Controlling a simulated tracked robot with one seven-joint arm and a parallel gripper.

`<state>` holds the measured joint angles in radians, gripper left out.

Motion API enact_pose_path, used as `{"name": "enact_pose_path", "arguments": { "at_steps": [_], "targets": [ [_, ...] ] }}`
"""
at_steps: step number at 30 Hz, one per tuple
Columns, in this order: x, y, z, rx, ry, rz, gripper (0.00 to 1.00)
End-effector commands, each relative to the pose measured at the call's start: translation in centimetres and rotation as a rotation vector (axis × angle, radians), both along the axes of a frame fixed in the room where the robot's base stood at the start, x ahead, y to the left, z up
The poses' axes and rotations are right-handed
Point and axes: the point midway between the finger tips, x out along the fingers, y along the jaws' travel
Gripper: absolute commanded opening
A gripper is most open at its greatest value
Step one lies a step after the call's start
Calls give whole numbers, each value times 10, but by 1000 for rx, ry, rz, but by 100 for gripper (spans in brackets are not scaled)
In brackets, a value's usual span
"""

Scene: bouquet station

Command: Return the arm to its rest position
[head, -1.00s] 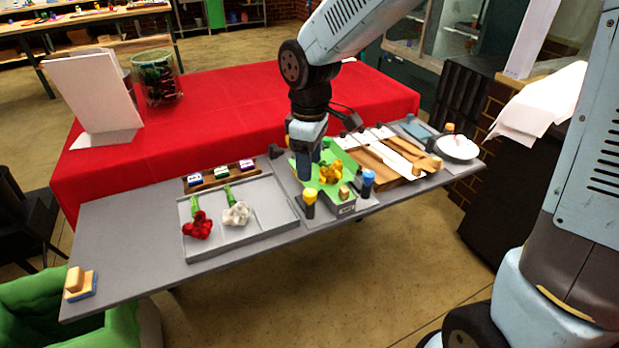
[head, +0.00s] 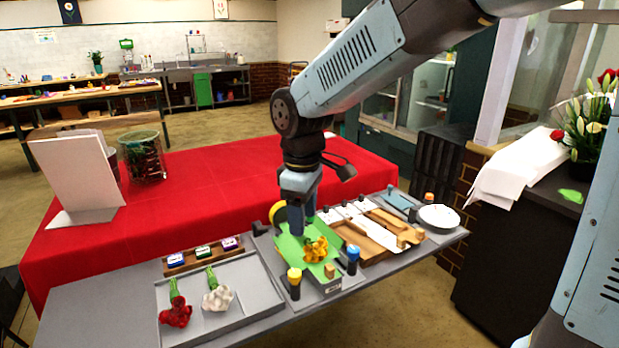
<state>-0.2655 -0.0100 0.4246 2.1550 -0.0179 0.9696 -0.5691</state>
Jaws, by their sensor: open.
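My gripper (head: 302,226) points down over the green board (head: 322,276) in the middle of the grey bench. It is open, and its fingertips are close to the board, just left of and behind a yellow-orange flower (head: 316,250). I cannot tell whether the fingers touch the board or the flower. My arm reaches in from the upper right, bent at the elbow and wrist. A red flower (head: 176,312) and a white flower (head: 217,297) lie apart from it in the grey tray (head: 246,322) at the left.
Blue-topped (head: 353,254) and yellow-topped (head: 294,276) posts stand at the board's front. A wooden rack with white strips (head: 375,238) and a white dish (head: 439,217) lie right. Behind is a red-covered table (head: 235,165) with a glass vase (head: 142,158). Floor at lower right is clear.

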Motion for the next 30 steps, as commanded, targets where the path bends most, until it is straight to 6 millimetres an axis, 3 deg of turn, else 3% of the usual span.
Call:
{"name": "enact_pose_path", "arguments": {
  "at_steps": [8, 14, 24, 30],
  "targets": [
    [-4, -85, 40, 32, -125, -327, 59],
    [-20, -144, 62, 80, -208, -567, 59],
    [-67, -230, 85, 203, -328, -966, 59],
    [-95, -263, 88, 285, -376, -1149, 59]
  ]
}}
